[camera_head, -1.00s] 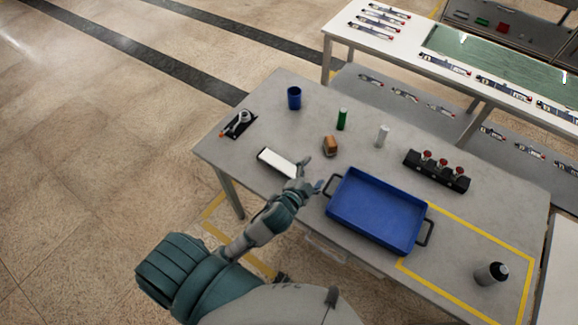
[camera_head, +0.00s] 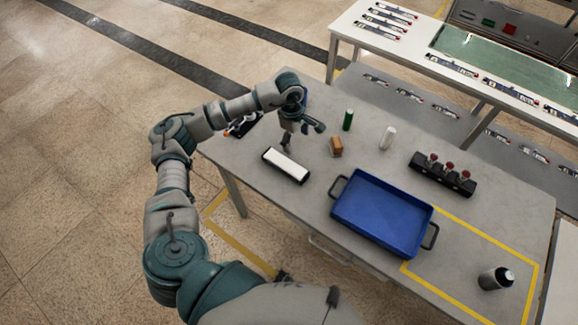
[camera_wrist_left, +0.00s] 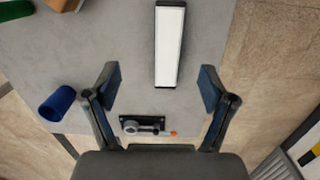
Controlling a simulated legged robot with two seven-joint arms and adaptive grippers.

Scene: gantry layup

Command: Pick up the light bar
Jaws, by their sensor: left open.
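The light bar (camera_head: 285,165) is a white bar with a black frame lying flat on the grey table (camera_head: 330,215), left of the blue tray. In the left wrist view the light bar (camera_wrist_left: 169,46) lies ahead of my left gripper (camera_wrist_left: 160,88), in line with the gap between its fingers. My left gripper (camera_head: 300,140) is open and empty, above the table just behind the light bar in the head view. The fingers are apart from the bar. My right gripper is not in view.
A blue tray (camera_head: 383,212) with black handles stands to the right. A brown block (camera_head: 336,147), green cylinder (camera_head: 347,119), white cylinder (camera_head: 387,138) and black rack (camera_head: 442,175) stand behind. A blue cup (camera_wrist_left: 57,103) and black device (camera_wrist_left: 146,125) sit near my left gripper.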

